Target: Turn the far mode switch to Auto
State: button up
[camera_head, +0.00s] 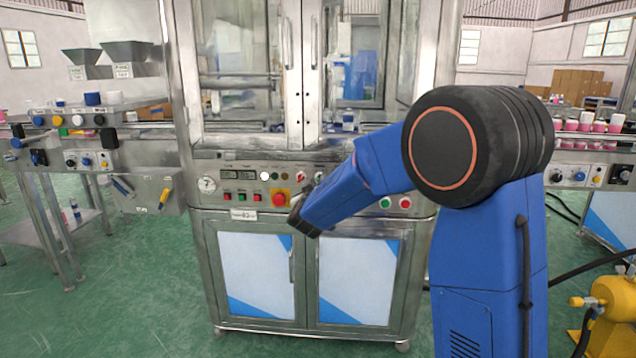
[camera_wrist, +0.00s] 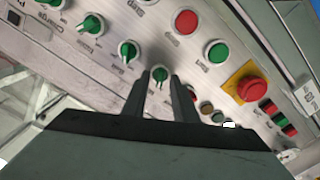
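The wrist view shows a metal control panel (camera_wrist: 120,75) with several green rotary switches in a slanted row. One green switch (camera_wrist: 160,73) lies between and just beyond the tips of my gripper (camera_wrist: 162,80). My two dark fingers stand apart with a gap around this switch; I cannot tell whether they touch it. Two more green switches (camera_wrist: 128,52) and (camera_wrist: 92,24) sit to the upper left. Labels are tilted and too small to read surely, so I cannot tell which switch is the far mode one. In the head view my arm hides the gripper and part of the panel (camera_head: 240,190).
A red emergency button (camera_wrist: 252,90) on yellow, a red button (camera_wrist: 186,20) and a green button (camera_wrist: 217,51) are close by. The panel belongs to a glass-doored steel machine (camera_head: 300,140). Conveyors stand left and right; a yellow machine (camera_head: 612,310) is at lower right.

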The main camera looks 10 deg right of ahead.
jog(key=shift+w+d, duration=0.1)
jog(key=shift+w, duration=0.25)
jog(key=shift+c, duration=0.6)
grip_shut()
jog(key=m, duration=1.1)
jog(key=shift+s+d+m, duration=0.1)
jog(key=shift+d+m, duration=0.05)
jog(key=shift+m, duration=0.25)
